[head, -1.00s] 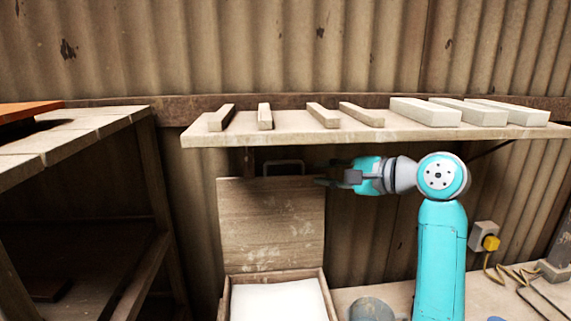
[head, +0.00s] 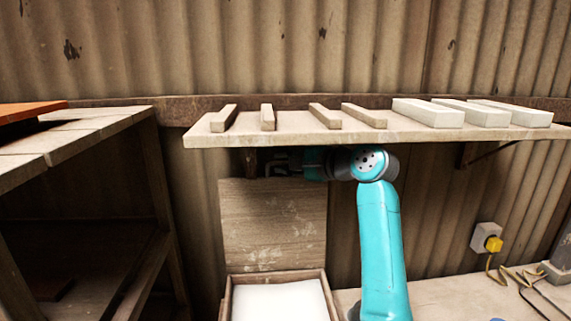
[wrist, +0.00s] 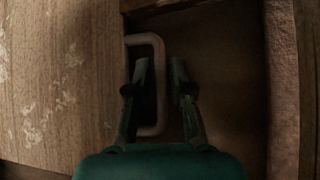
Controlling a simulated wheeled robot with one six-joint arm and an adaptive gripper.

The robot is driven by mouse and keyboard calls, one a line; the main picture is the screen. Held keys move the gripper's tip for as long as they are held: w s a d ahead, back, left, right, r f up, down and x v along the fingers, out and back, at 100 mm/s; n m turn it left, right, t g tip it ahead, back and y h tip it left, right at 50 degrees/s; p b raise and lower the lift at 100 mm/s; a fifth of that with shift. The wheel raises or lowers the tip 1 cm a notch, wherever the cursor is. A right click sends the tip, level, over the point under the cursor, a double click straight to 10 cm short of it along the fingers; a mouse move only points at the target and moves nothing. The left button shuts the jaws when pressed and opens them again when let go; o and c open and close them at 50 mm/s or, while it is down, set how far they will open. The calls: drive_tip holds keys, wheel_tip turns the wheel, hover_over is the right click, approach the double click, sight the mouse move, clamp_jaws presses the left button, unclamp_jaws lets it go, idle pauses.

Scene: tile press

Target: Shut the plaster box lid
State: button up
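The wooden plaster box (head: 227,300) stands at bottom centre in the head view, with white plaster (head: 280,301) in it. Its lid (head: 272,225) stands upright at the back, open; in the wrist view the lid (wrist: 50,100) fills the left side. A U-shaped metal handle (wrist: 157,60) sticks out from the lid's top edge. My gripper (wrist: 161,68) is open, with the handle's outer bar between its two fingers; I cannot tell whether they touch it. In the head view my gripper (head: 275,165) is at the lid's top edge, under the shelf.
A shelf (head: 300,138) with several pale bars and blocks hangs close above my gripper. A wooden rack (head: 150,200) stands at the left. A socket with a yellow plug (head: 493,243) and cables is at the right, above the bench (head: 440,295).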

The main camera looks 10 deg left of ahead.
clamp_jaws()
drive_tip(key=shift+s, duration=0.15)
